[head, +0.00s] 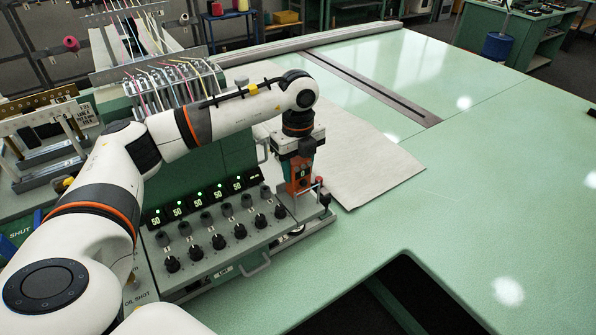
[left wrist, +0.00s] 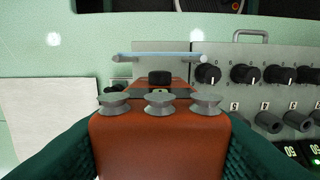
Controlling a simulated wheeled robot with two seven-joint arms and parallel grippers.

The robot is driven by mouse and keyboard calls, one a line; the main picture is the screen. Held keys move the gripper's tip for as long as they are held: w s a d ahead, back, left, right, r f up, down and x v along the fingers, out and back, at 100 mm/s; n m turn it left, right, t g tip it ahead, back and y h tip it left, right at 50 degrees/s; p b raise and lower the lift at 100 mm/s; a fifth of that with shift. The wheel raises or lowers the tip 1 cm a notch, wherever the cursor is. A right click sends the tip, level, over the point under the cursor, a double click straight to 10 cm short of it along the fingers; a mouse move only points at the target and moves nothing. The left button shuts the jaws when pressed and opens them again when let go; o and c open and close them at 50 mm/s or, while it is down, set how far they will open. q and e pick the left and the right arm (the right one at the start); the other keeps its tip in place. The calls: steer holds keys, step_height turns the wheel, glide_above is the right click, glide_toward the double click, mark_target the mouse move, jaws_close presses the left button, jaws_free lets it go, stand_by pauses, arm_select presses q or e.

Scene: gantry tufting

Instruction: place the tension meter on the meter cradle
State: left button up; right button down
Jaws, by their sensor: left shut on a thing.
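The tension meter is an orange-red block (head: 301,175) with three grey rollers along one end, which show in the left wrist view (left wrist: 158,148). My left gripper (head: 298,183) is shut on it, with dark green finger pads on both sides. The gripper points down over the right end of the control console. Below the meter is a grey bracket with a pale bar (left wrist: 158,57), apparently the meter cradle, on the console's right end (head: 324,201). The meter hides part of it, and I cannot tell whether they touch. My right gripper is not in view.
The console (head: 225,235) has rows of black knobs and lit green displays reading 50. A beige cloth (head: 375,175) lies right of the gripper on the green table (head: 480,200). A dark cutout opens at the front. Yarn guides (head: 175,85) stand behind my arm.

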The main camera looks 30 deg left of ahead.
arm_select(q)
step_height(320, 180, down, 2)
steer(key=shift+f+p, duration=0.1)
steer(key=shift+p, duration=0.2)
steer(key=shift+f, duration=0.25)
steer(key=o, duration=1.1)
steer(key=shift+c, duration=0.2)
step_height(320, 180, up, 11)
steer(key=b, duration=0.4)
steer(key=shift+r, duration=0.7)
